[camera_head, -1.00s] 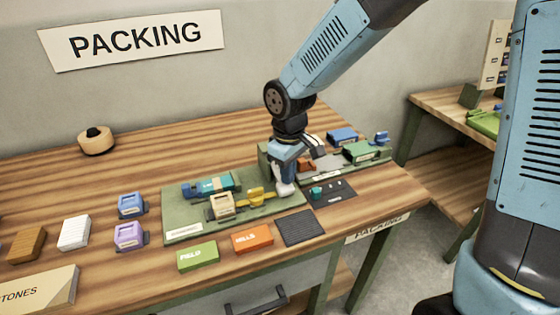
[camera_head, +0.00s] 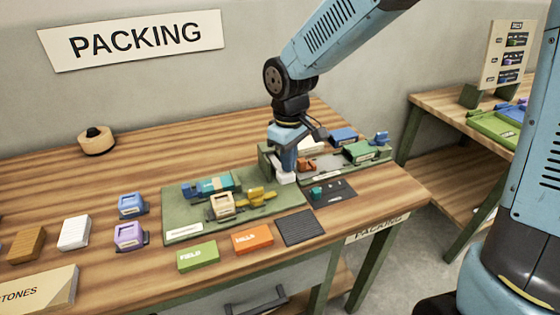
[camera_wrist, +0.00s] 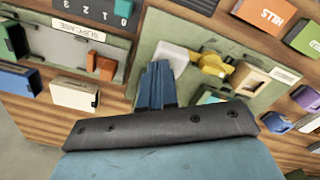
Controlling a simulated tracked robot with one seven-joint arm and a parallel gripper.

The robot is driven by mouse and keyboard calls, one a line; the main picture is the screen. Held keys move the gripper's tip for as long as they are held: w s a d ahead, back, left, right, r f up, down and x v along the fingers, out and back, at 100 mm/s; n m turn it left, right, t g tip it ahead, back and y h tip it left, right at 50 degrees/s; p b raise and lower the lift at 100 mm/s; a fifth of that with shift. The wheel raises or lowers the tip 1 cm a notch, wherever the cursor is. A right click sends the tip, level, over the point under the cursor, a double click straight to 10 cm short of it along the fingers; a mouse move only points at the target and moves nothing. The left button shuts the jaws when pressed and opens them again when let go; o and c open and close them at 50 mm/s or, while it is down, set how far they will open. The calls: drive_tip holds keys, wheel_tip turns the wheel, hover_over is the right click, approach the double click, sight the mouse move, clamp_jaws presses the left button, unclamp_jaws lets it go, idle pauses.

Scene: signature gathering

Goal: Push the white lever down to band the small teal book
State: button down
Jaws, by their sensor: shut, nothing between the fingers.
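The green banding board (camera_head: 180,210) lies on the table. The white lever (camera_head: 284,178) is at its right end, and it also shows in the wrist view (camera_wrist: 172,58). My gripper (camera_head: 288,168) is shut and empty, pointing down right at the lever. The blue fingers (camera_wrist: 157,88) appear just beside it in the wrist view; I cannot tell whether they touch. A small teal book (camera_head: 214,185) lies at the board's back, mostly hidden by my gripper in the wrist view. A yellow piece (camera_head: 262,195) and a tan block (camera_head: 222,204) are in front of it.
A grey board with green and orange pieces (camera_head: 362,152) stands to the right. A dark numbered strip (camera_head: 334,190) with a teal marker is near the lever. Green (camera_head: 198,256) and orange (camera_head: 253,239) books lie in front.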

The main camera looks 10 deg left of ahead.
drive_tip(key=shift+r, duration=2.45)
drive_tip(key=shift+d+r, duration=0.2)
drive_tip(key=shift+d, duration=0.1)
drive_tip(key=s+d+r+m+t, duration=0.2)
drive_tip(key=s+d+r+m, duration=0.1)
drive_tip(key=d, duration=0.7)
drive_tip(key=s+d+r+m+t, duration=0.1)
drive_tip(key=s+d+r+m, duration=0.3)
drive_tip(key=d, duration=0.6)
drive_tip(key=s+d+r+m+t, duration=0.2)
drive_tip(key=s+d+r+m, duration=0.2)
drive_tip(key=d, duration=0.6)
drive_tip(key=shift+d+r+m+t, duration=0.25)
drive_tip(key=shift+r+m, duration=0.2)
drive_tip(key=shift+m, duration=0.25)
